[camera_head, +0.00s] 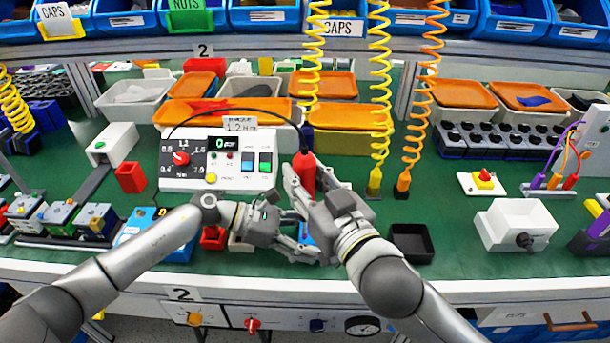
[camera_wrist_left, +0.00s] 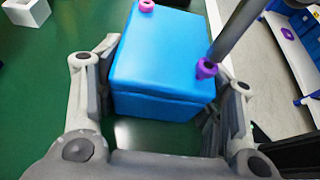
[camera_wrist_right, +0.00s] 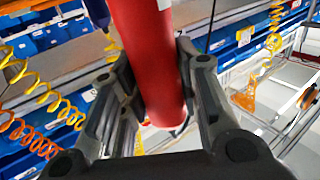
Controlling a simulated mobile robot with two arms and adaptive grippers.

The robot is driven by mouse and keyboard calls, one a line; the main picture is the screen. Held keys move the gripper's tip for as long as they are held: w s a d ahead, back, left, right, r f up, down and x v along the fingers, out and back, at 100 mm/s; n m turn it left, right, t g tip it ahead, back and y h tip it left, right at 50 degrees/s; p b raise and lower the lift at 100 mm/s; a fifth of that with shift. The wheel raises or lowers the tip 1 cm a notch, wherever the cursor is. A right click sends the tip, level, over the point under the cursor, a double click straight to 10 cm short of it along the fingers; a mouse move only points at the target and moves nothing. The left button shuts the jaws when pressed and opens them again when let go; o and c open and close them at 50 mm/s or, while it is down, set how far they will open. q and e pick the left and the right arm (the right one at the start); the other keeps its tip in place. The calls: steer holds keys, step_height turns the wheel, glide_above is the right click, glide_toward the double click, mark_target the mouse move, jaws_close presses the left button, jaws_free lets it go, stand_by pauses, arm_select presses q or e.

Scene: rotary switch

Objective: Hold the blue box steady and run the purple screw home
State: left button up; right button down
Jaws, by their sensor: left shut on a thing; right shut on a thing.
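The blue box (camera_wrist_left: 160,60) sits between the fingers of my left gripper (camera_head: 304,246), which is shut on it. In the head view the box is mostly hidden by the grippers. One purple screw (camera_wrist_left: 206,68) is at the box's near right top corner, and another purple screw (camera_wrist_left: 146,6) is at its far edge. My right gripper (camera_head: 303,192) is shut on a red screwdriver (camera_head: 304,170), held upright above the box. The screwdriver's grey shaft (camera_wrist_left: 240,28) reaches down to the near purple screw and appears to touch it.
A white control panel (camera_head: 218,160) stands left of the grippers. A black tray (camera_head: 411,240) and a white box with a knob (camera_head: 515,224) lie to the right. Yellow and orange coiled hoses (camera_head: 380,110) hang behind. A red bin (camera_head: 130,178) stands at the left.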

mark_target(310, 170)
steer(key=shift+f, duration=0.8)
stand_by(1.9)
steer(key=shift+r, duration=2.35)
arm_select(q)
steer(key=o, duration=1.5)
